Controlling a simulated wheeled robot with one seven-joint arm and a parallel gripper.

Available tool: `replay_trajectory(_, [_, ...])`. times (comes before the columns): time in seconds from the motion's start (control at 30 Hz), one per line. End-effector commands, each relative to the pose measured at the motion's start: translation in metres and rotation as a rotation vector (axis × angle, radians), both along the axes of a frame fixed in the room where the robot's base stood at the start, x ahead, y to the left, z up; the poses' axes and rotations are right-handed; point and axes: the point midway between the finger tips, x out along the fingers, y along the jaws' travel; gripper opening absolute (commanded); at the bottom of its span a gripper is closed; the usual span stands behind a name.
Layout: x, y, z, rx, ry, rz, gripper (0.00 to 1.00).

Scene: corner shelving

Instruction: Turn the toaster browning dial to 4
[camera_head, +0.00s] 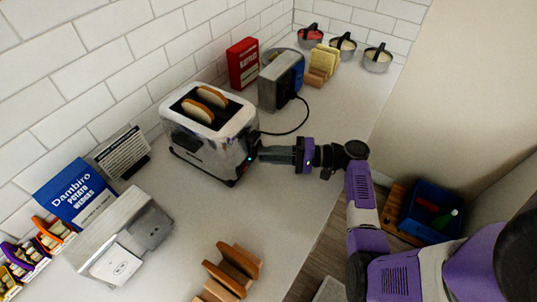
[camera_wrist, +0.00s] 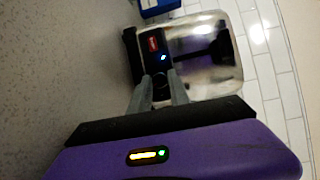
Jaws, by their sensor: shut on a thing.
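The toaster (camera_head: 198,150) is a silver box with black trim on the counter near the tiled wall, with bread slices (camera_head: 205,103) in its top slots. My gripper (camera_head: 257,153) reaches in from the right to the toaster's end panel. In the wrist view, the fingers of my gripper (camera_wrist: 163,90) are closed in on the dark browning dial (camera_wrist: 160,88), low on the black control strip. The dial is mostly hidden by the fingers, and its number marks cannot be read. A red label and a small blue-white light (camera_wrist: 163,58) show above it. The toaster (camera_wrist: 205,55) has a dark lever slot.
A blue and grey appliance (camera_head: 281,80) with a black cord stands behind the toaster, beside a red box (camera_head: 242,64). A wooden rack (camera_head: 233,268), a grey-white box (camera_head: 122,240) and a blue packet (camera_head: 76,192) stand in front. Bowls (camera_head: 343,46) sit at the far end.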

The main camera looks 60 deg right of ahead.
Motion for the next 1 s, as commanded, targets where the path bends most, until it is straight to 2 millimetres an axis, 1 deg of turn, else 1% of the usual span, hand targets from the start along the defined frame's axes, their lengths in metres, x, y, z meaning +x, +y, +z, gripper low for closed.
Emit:
replay_trajectory(0.2, [-0.0002,0.0007,-0.0018,0.038,0.005,0.002,0.0])
replay_trajectory(0.6, [-0.0003,0.0011,-0.0021,0.043,0.006,0.003,0.0])
replay_trajectory(0.63, [-0.0003,0.0011,-0.0021,0.043,0.006,0.003,0.27])
replay_trajectory(0.7, [-0.0002,0.001,-0.0019,0.043,0.006,0.003,0.4])
replay_trajectory(0.73, [-0.0002,0.001,-0.0018,0.043,0.006,0.003,0.44])
replay_trajectory(1.0, [-0.0003,0.0004,-0.0011,0.042,0.004,0.001,0.44])
